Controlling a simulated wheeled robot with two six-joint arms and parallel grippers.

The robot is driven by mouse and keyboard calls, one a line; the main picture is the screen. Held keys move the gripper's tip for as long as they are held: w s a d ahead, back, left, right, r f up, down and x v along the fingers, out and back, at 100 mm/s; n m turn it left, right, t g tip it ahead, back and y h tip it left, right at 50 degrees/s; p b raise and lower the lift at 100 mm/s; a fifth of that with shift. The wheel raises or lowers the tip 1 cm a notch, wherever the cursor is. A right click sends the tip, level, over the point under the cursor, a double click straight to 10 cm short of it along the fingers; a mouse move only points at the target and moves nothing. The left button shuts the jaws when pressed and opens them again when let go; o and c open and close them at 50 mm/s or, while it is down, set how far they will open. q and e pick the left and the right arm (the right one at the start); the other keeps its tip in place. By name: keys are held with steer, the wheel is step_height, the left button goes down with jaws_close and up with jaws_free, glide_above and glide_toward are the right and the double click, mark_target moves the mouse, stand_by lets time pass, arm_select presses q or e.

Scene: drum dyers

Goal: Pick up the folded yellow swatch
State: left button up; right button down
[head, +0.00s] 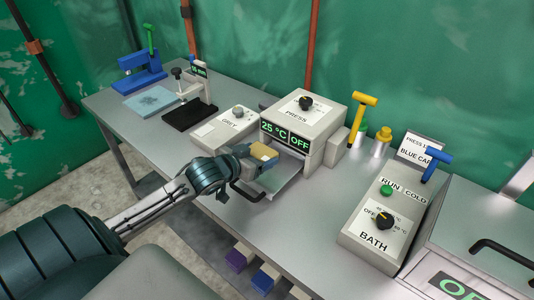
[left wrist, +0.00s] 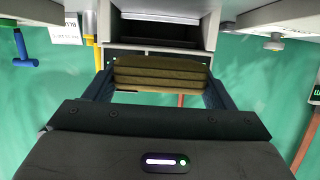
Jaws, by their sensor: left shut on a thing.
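The folded yellow swatch (head: 263,152) is between the fingers of my left gripper (head: 259,160), in front of the press. In the left wrist view the swatch (left wrist: 162,72) shows as a stack of brownish-yellow layers, with a dark finger at each end. My left gripper is shut on it and holds it above the press's pulled-out front part. My right gripper is in neither view.
The press (head: 312,105) reads 25 °C and OFF; its dark handle (head: 247,193) sticks out in front. The GREY box (head: 224,129) stands left of it. The BATH panel (head: 378,220) is to the right. Bare bench (head: 320,215) lies between.

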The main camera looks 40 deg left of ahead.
arm_select(q)
steer(key=s+p, duration=0.1)
steer(key=s, duration=0.5)
steer(key=shift+s+a, duration=0.15)
steer(key=shift+s, duration=0.25)
steer(key=s+p, duration=0.5)
steer(key=s, duration=0.3)
steer(key=shift+a+p, duration=0.35)
steer(key=shift+p, duration=0.05)
